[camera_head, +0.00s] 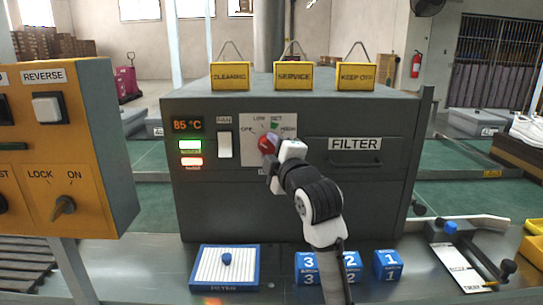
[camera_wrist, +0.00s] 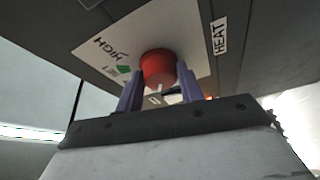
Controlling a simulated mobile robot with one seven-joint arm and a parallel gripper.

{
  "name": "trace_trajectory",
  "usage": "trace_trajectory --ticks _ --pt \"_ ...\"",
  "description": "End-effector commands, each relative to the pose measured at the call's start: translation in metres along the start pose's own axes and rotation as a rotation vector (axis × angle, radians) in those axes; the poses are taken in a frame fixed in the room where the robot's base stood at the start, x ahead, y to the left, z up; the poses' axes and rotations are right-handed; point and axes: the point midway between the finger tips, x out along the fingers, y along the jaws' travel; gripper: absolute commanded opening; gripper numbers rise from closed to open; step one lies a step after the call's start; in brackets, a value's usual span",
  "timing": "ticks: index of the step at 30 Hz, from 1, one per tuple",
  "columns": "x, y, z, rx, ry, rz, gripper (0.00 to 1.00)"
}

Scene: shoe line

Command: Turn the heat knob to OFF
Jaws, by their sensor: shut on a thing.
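The red heat knob (camera_head: 268,143) sits on a white dial plate (camera_head: 252,155) on the front of the grey machine. The plate has OFF at upper left, LOW and a green SET mark at the top, and HIGH at right. My gripper (camera_head: 273,153) reaches the knob from the front and partly covers the plate. In the wrist view the red knob (camera_wrist: 159,64) is between my two purple fingers, which are shut on it. A small white mark shows on the knob's near edge there. Which label the knob points to I cannot tell.
A FAN switch (camera_head: 225,145) and an 85 °C display (camera_head: 187,125) are left of the plate. A FILTER drawer (camera_head: 356,158) is at right. Yellow signs (camera_head: 293,76) stand on top. Blue numbered blocks (camera_head: 387,265) and a filter tray (camera_head: 226,268) lie on the bench below.

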Motion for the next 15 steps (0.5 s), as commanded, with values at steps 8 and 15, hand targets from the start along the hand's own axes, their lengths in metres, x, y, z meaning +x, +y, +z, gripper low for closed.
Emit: trace_trajectory --ticks 8,15 --pt "0.001 0.0048 0.0009 -0.066 -0.003 -0.017 0.15" --pt "0.0011 0.0051 0.0012 -0.077 -0.004 -0.02 0.15"
